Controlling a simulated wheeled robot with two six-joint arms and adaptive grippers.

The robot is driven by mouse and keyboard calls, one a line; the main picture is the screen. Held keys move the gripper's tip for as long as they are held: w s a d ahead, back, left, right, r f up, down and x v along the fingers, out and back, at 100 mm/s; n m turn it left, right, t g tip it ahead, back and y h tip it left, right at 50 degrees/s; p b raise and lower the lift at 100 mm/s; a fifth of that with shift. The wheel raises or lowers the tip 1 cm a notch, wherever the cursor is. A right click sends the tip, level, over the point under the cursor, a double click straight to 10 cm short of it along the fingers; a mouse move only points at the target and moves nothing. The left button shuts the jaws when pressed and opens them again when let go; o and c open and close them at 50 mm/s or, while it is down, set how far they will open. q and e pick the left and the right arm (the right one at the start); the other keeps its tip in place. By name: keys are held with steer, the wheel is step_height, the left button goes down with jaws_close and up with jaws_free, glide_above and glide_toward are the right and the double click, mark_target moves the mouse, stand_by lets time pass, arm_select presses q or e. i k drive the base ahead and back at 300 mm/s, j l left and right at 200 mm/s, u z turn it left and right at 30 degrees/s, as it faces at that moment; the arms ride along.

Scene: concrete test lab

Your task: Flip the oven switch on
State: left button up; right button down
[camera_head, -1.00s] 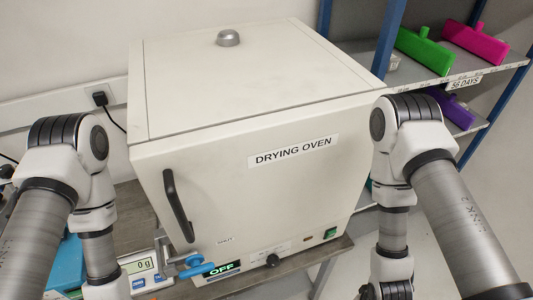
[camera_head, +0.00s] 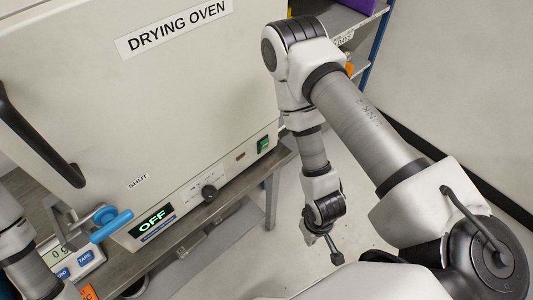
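The white drying oven (camera_head: 180,90) fills the left and middle of the head view. A green rocker switch (camera_head: 263,145) sits at the right end of its lower front panel. The oven's display (camera_head: 152,222) reads OFF. My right arm hangs right of the oven, and my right gripper (camera_head: 333,248) is low beyond the bench edge, apart from the switch. It is small and dark, seen from above, and its opening is unclear. My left arm shows only at the left edge; its gripper is out of view.
A black knob (camera_head: 209,193) sits on the panel between display and switch. A blue lever (camera_head: 110,226) projects at the oven's lower left, near a scale (camera_head: 82,262). The wooden bench (camera_head: 185,270) ends below the switch. Floor is open around the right gripper; shelving (camera_head: 372,40) stands behind.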

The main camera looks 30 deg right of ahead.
mark_target(263, 145)
steer(key=k+l, duration=0.1)
steer(key=l, duration=0.55)
steer(key=k+l, duration=0.1)
steer(key=l, duration=0.55)
